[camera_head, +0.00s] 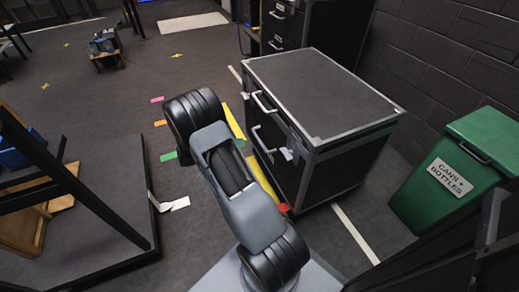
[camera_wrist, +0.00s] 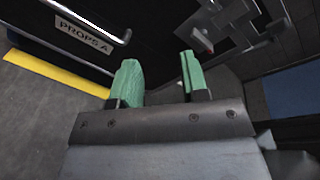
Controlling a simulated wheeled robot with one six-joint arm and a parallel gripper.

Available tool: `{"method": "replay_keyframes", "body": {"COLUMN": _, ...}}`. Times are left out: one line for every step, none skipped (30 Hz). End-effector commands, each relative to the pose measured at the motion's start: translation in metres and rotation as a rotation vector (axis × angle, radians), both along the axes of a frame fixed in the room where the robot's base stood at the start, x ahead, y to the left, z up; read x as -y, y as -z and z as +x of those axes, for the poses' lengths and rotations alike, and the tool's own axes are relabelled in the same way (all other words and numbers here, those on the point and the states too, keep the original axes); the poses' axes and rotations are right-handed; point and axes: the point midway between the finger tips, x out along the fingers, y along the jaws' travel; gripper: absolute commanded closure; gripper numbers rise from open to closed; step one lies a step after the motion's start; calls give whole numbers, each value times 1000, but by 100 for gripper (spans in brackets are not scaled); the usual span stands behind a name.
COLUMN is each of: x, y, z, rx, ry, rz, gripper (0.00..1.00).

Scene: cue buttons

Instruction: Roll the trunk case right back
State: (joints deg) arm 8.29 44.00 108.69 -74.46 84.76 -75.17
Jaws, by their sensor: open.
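The trunk case (camera_head: 320,90) is black with silver edges and stands upright on the floor, right of centre in the head view. Two silver handles (camera_head: 264,103) are on its left-facing side. In the wrist view a dark face (camera_wrist: 150,30) with a "PROPS A" label (camera_wrist: 82,33), a silver bar handle and metal latch parts (camera_wrist: 215,30) fills the top. My gripper (camera_wrist: 160,80) has green fingers, spread apart with nothing between them, in front of that face. Whether it touches the face I cannot tell. In the head view my gripper is hidden behind my arm.
A yellow floor strip (camera_head: 262,172) runs along the case's left side; a white line (camera_head: 355,235) passes by it. A green bin (camera_head: 460,165) stands right, near the block wall. Open floor lies to the left, with a dark platform (camera_head: 110,200).

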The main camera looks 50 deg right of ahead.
Motion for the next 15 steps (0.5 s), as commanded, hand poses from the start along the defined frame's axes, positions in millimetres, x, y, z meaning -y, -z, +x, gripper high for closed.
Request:
{"method": "replay_keyframes", "body": {"x": 9, "y": 36, "z": 6, "rx": -136, "ry": -56, "rz": -28, "gripper": 59}}
{"method": "replay_keyframes", "body": {"x": 14, "y": 48, "z": 11, "rx": -213, "ry": -88, "rz": -48, "gripper": 59}}
{"method": "replay_keyframes", "body": {"x": 19, "y": 64, "z": 16, "rx": -309, "ry": -129, "rz": -71, "gripper": 59}}
{"method": "replay_keyframes", "body": {"x": 22, "y": 76, "z": 20, "rx": -377, "ry": -157, "rz": -87, "gripper": 59}}
{"method": "replay_keyframes", "body": {"x": 24, "y": 87, "z": 23, "rx": -440, "ry": -184, "rz": -104, "gripper": 59}}
{"method": "replay_keyframes", "body": {"x": 27, "y": 101, "z": 26, "rx": -514, "ry": -213, "rz": -124, "gripper": 59}}
{"method": "replay_keyframes", "body": {"x": 29, "y": 111, "z": 29, "rx": -566, "ry": -234, "rz": -138, "gripper": 59}}
{"method": "replay_keyframes", "body": {"x": 30, "y": 120, "z": 31, "rx": -612, "ry": -251, "rz": -150, "gripper": 59}}
{"method": "replay_keyframes", "body": {"x": 31, "y": 130, "z": 33, "rx": -669, "ry": -272, "rz": -167, "gripper": 59}}
{"method": "replay_keyframes", "body": {"x": 32, "y": 137, "z": 34, "rx": -704, "ry": -286, "rz": -177, "gripper": 59}}
{"method": "replay_keyframes", "body": {"x": 32, "y": 143, "z": 35, "rx": -736, "ry": -299, "rz": -188, "gripper": 59}}
{"method": "replay_keyframes", "body": {"x": 33, "y": 150, "z": 36, "rx": -772, "ry": -311, "rz": -199, "gripper": 59}}
{"method": "replay_keyframes", "body": {"x": 33, "y": 154, "z": 37, "rx": -794, "ry": -320, "rz": -205, "gripper": 59}}
{"method": "replay_keyframes", "body": {"x": 34, "y": 158, "z": 38, "rx": -812, "ry": -326, "rz": -212, "gripper": 59}}
{"method": "replay_keyframes", "body": {"x": 35, "y": 162, "z": 38, "rx": -831, "ry": -333, "rz": -218, "gripper": 59}}
